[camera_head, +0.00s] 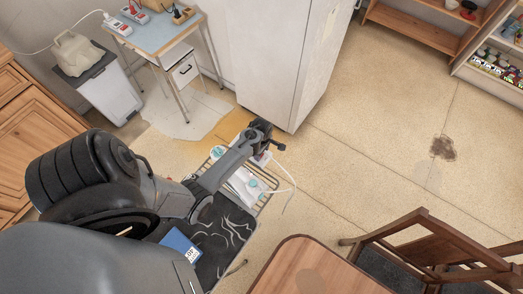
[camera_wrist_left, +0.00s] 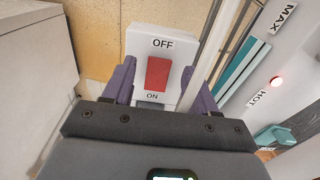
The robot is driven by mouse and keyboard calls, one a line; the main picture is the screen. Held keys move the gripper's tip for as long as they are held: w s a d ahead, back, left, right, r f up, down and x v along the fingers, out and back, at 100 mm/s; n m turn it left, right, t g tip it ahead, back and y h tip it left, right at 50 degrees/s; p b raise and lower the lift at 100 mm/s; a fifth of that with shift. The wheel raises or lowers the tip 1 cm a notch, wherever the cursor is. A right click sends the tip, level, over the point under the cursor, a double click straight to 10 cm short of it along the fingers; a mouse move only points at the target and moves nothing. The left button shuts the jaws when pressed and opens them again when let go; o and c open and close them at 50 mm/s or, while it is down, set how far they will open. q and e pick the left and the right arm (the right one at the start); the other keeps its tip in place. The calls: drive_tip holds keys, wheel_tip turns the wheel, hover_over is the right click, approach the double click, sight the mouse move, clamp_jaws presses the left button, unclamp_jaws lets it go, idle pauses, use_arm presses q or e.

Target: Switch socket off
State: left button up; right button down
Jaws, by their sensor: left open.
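The white socket (camera_wrist_left: 178,47) fills the middle of the left wrist view. It carries a red rocker switch (camera_wrist_left: 157,74) with OFF printed above it and ON below it. My left gripper (camera_wrist_left: 159,70) is open, with a purple finger on each side of the socket; I cannot tell whether they touch it. In the head view my left gripper (camera_head: 263,130) is beyond the wire rack, near the white cabinet, and hides most of the socket. My right gripper is not in view.
A white and teal appliance (camera_head: 243,185) lies on the wire rack (camera_head: 270,182) of a dark board (camera_head: 225,238). In the wrist view, its red lamp (camera_wrist_left: 277,82) shows near the word HOT. A white cable (camera_head: 292,190) loops right. A tall white cabinet (camera_head: 270,60) stands behind.

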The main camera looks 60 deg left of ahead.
use_arm(q)
drive_tip(key=shift+f, duration=0.85)
drive_tip(key=c, duration=1.1)
drive_tip(key=shift+o, duration=0.2)
drive_tip(key=shift+a+r+t+h+p, duration=0.1)
drive_tip(key=shift+r+t+h+p, duration=0.2)
drive_tip(key=shift+h+p, duration=0.3)
drive_tip(key=shift+a+h+p, duration=0.2)
drive_tip(key=shift+h+p, duration=0.2)
drive_tip(key=shift+p, duration=0.1)
drive_tip(key=shift+s+a+t+h, duration=0.15)
drive_tip(key=shift+t+h, duration=0.25)
drive_tip(key=o, duration=1.1)
drive_tip(key=shift+c, duration=0.2)
